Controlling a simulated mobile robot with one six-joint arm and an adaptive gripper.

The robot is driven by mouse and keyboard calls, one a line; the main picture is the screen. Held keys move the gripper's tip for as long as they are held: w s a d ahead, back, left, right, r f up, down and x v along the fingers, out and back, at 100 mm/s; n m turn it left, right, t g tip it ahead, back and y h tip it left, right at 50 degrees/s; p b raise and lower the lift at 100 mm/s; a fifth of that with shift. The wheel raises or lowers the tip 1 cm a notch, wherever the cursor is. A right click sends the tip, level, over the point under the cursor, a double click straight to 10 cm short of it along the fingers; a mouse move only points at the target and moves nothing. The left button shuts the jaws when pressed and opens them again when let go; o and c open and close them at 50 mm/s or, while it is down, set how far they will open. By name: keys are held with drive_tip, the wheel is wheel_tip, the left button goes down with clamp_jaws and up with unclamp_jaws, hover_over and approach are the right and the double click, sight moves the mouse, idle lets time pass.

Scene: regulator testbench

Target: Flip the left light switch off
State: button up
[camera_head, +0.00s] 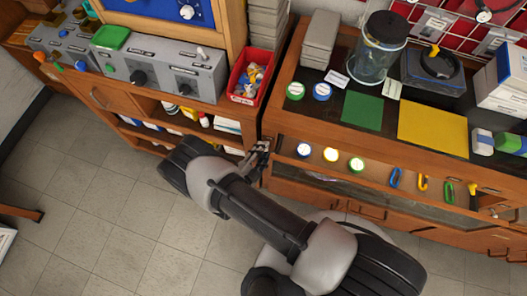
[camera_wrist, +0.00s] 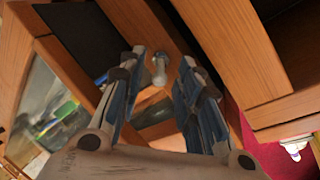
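In the wrist view, a small pale toggle-like lever (camera_wrist: 158,70) with a rounded end shows between the fingers of my gripper (camera_wrist: 163,65). It appears to be the left switch, on a shiny plate set in the wooden front. The fingers stand apart on either side of it, and I cannot tell whether either touches it. In the head view, my gripper (camera_head: 259,150) is at the left end of the right cabinet's front (camera_head: 290,180). The switch cannot be made out there, and its on or off position is unclear.
Several coloured loops hang further right. A red bin (camera_head: 247,80) stands on the left bench, close above my gripper.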

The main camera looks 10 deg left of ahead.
drive_tip(key=shift+w, duration=0.15)
clamp_jaws()
idle(0.4)
